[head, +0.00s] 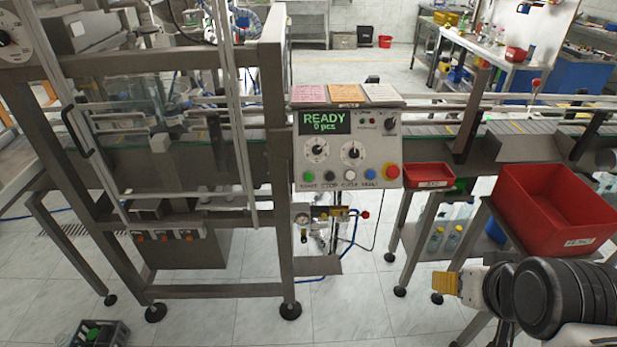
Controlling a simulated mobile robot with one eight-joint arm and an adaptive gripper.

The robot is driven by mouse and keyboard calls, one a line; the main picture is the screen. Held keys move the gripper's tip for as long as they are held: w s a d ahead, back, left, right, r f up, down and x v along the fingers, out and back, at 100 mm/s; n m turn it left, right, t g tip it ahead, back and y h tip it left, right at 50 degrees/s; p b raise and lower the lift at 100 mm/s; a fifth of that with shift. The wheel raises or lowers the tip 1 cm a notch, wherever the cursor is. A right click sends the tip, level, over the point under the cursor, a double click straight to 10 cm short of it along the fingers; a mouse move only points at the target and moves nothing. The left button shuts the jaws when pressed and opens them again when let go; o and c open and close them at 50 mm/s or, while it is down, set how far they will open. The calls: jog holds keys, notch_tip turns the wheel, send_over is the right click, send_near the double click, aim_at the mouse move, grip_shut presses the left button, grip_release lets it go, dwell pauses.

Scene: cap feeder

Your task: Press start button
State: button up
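The control panel (347,147) is a light grey box on the conveyor line, in the middle of the head view. Its screen (325,122) reads "READY" and "0 pcs" in green. A row of buttons runs along its lower edge: a green button (308,176) at the left, then black, white and blue ones (370,173). A larger red button (391,170) is at the right end. The small lettering below them is hard to read. My gripper (446,283) shows a yellow ribbed pad at lower right, below and right of the panel and apart from it. Its opening cannot be made out.
A large red bin (553,205) stands right of the panel, above my gripper. A small red tray (430,176) sits beside the panel. A metal frame (272,160) rises left of the panel. The tiled floor in front is mostly clear.

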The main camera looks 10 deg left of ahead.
grip_shut()
dwell(1.1)
